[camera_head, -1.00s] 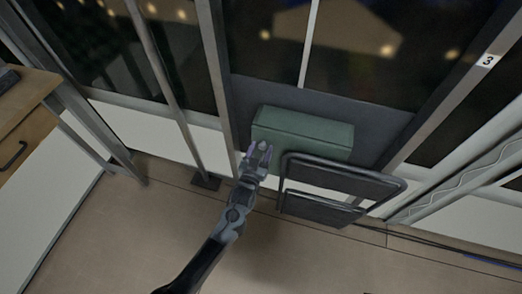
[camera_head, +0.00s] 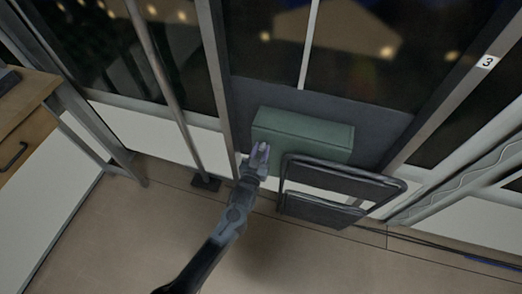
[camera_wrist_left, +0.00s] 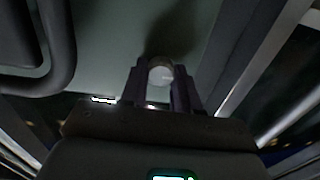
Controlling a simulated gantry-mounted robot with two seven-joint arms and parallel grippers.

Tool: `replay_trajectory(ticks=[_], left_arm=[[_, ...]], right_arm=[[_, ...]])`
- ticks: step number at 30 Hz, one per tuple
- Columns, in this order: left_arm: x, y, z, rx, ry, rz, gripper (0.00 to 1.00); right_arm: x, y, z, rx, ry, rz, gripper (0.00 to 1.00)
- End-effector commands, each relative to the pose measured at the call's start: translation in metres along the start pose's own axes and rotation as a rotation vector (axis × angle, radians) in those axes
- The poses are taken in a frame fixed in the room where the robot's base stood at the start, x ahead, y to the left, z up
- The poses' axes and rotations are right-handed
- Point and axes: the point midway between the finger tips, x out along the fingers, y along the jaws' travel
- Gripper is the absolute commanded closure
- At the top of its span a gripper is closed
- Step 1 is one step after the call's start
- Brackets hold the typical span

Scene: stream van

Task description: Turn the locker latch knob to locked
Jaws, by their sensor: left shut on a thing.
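The green locker (camera_head: 303,136) is a box against the dark lower panel in the head view. Its front face (camera_wrist_left: 118,30) fills the upper part of the left wrist view. The latch knob (camera_wrist_left: 160,74) is a pale round disc between my left fingers, close to that face. My left gripper (camera_head: 259,152) reaches the lower left part of the locker. In the left wrist view my left gripper (camera_wrist_left: 160,84) is shut on the knob, one finger on each side. The knob's markings are too blurred to read. My right gripper is not in view.
A dark folding seat frame (camera_head: 340,185) stands just right of my left gripper, in front of the locker. A metal post (camera_head: 172,95) rises to the left. A wooden-topped cabinet (camera_head: 25,110) is at far left. The floor (camera_head: 300,260) in front is clear.

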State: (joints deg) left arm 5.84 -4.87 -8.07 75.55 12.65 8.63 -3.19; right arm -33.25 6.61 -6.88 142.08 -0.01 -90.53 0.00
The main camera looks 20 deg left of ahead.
Motion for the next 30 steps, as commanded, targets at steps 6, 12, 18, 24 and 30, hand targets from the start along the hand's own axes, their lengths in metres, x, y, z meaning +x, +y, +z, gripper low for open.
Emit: replay_trajectory(ticks=[6, 12, 18, 24, 30], left_arm=[[0.0, 0.0, -0.002, 0.089, -0.001, 0.0, 0.99], [0.0, 0.001, -0.003, 0.24, -0.001, 0.001, 0.99], [0.0, 0.001, -0.002, 0.43, -0.001, 0.001, 0.99], [0.0, 0.002, -0.002, 0.62, 0.001, 0.002, 0.99], [0.0, 0.002, -0.001, 0.81, -0.001, 0.001, 0.99]], right_arm=[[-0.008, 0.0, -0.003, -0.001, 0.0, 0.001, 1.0], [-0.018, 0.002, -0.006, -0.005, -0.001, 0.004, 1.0], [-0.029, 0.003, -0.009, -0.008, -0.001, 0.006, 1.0], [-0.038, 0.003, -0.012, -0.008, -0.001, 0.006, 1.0], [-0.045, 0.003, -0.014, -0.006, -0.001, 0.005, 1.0]])
